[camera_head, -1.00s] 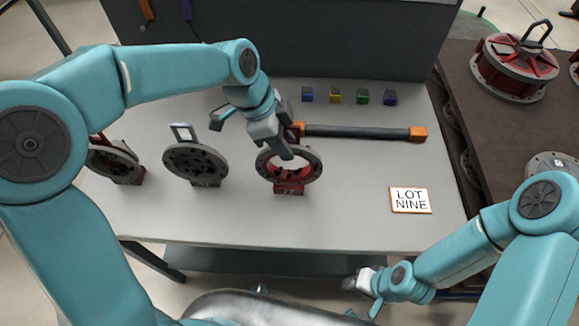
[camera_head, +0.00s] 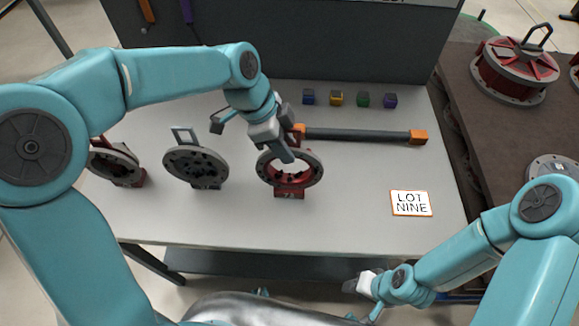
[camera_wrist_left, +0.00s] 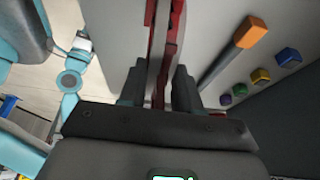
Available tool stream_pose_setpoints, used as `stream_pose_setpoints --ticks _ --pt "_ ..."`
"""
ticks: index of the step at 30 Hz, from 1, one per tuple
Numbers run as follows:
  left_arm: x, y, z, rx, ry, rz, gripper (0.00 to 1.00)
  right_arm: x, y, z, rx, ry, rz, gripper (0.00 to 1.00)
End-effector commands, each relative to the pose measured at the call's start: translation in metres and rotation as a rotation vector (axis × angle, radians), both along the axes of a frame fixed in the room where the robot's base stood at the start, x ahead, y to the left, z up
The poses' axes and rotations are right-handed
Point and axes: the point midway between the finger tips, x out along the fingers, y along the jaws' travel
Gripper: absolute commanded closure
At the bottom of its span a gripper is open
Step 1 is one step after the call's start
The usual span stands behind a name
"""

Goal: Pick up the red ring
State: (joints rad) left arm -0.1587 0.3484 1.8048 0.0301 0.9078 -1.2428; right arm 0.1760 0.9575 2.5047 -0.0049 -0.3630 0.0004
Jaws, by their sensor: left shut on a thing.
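The red ring (camera_head: 289,184), grey-rimmed with a red inner part, stands on a small red base on the table. My left gripper (camera_head: 284,155) reaches down to its top rim from the upper left and covers part of it. In the left wrist view, the red ring (camera_wrist_left: 166,45) appears edge-on, passing between the two dark fingers (camera_wrist_left: 158,85), which are shut on it. The ring still sits at its place on the table. My right gripper (camera_head: 362,282) is low, in front of the table's near edge; whether its fingers are open is too small to tell.
Two other dark rings stand to the left, a grey one (camera_head: 196,168) and a red-based one (camera_head: 117,163). A dark bar with orange ends (camera_head: 360,134) lies behind the ring, with several small cubes beyond. A LOT NINE card (camera_head: 411,203) lies right; bare table surrounds it.

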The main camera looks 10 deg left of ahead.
Motion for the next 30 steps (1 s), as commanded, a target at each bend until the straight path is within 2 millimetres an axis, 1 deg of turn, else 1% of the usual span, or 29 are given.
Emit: stream_pose_setpoints --ticks 6,11,14,17,30 --pt "0.000 0.000 0.003 -0.001 -0.002 0.001 1.00 0.000 0.000 0.000 0.000 0.000 0.000 0.57" --pt "0.001 0.000 0.018 -0.001 -0.006 0.000 1.00 0.000 0.000 0.001 0.000 0.000 0.000 0.57" --pt "0.001 0.000 0.033 -0.002 -0.005 0.001 1.00 0.000 0.000 0.002 0.000 0.000 0.000 0.57" --pt "0.001 0.000 0.052 -0.002 -0.008 0.000 1.00 0.000 0.000 0.004 0.000 0.000 0.000 0.57" --pt "0.001 -0.001 0.139 -0.003 -0.007 0.000 1.00 0.000 0.000 0.014 0.000 0.000 0.000 0.57"
